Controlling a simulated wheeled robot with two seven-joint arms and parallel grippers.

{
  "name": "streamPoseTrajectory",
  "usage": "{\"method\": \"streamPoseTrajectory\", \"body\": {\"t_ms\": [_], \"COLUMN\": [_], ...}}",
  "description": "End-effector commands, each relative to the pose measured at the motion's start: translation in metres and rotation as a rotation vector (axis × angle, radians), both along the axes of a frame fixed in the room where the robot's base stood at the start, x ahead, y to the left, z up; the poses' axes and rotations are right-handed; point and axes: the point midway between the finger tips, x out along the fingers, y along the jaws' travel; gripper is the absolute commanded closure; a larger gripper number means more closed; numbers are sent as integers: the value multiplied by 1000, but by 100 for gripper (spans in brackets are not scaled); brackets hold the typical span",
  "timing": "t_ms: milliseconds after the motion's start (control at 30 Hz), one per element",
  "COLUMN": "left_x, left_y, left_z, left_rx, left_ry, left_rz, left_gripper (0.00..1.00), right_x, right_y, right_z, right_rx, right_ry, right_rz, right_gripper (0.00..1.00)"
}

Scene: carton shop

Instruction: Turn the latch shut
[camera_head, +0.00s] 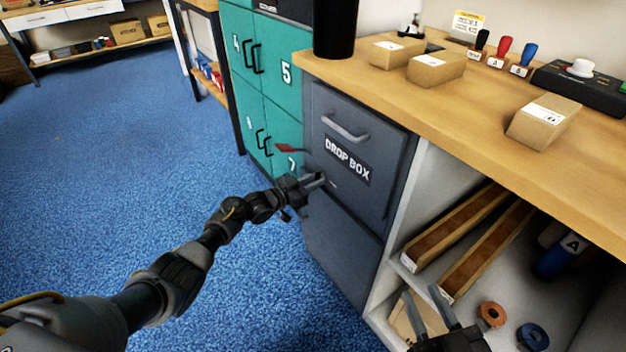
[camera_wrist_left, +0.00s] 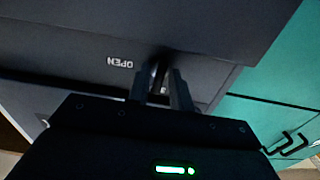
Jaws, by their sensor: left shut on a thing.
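The grey drop box (camera_head: 345,205) stands under the counter, with a handle (camera_head: 345,128) on its upper front panel. My left gripper (camera_head: 314,181) is at the front of the drop box, below the DROP BOX label (camera_head: 347,161). In the left wrist view its fingers (camera_wrist_left: 160,88) are shut on a dark latch (camera_wrist_left: 157,72), mostly hidden between them. An upside-down OPEN mark (camera_wrist_left: 120,63) is beside the latch. The latch's exact angle is hard to tell. My right gripper (camera_head: 426,299) is open and empty at the lower right, in front of the shelf.
Teal lockers (camera_head: 268,60) stand left of the drop box; a red piece (camera_head: 290,148) shows near its left edge. The wooden counter (camera_head: 480,105) carries cartons (camera_head: 437,67) and stamps (camera_head: 501,50). Blue floor (camera_head: 130,150) is clear at left.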

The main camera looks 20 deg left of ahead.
Motion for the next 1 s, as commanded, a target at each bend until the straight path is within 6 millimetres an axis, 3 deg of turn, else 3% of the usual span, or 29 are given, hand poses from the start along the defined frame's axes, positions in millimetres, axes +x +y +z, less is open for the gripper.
{"method": "streamPoseTrajectory", "body": {"t_ms": [567,600,667,1000], "left_x": [0,0,0,-3], "left_y": [0,0,0,2], "left_z": [0,0,0,0], "left_rx": [-23,-23,-23,-23], "left_ry": [21,21,21,21], "left_rz": [0,0,0,1], "left_gripper": [100,76,69,69], "right_x": [1,1,1,1], "right_y": [-2,-3,-3,-3], "right_z": [-5,-5,-5,-5], "right_rx": [-13,-13,-13,-17], "right_ry": [28,29,29,35], "right_rz": [-9,-9,-9,-10], "right_gripper": [64,64,64,64]}}
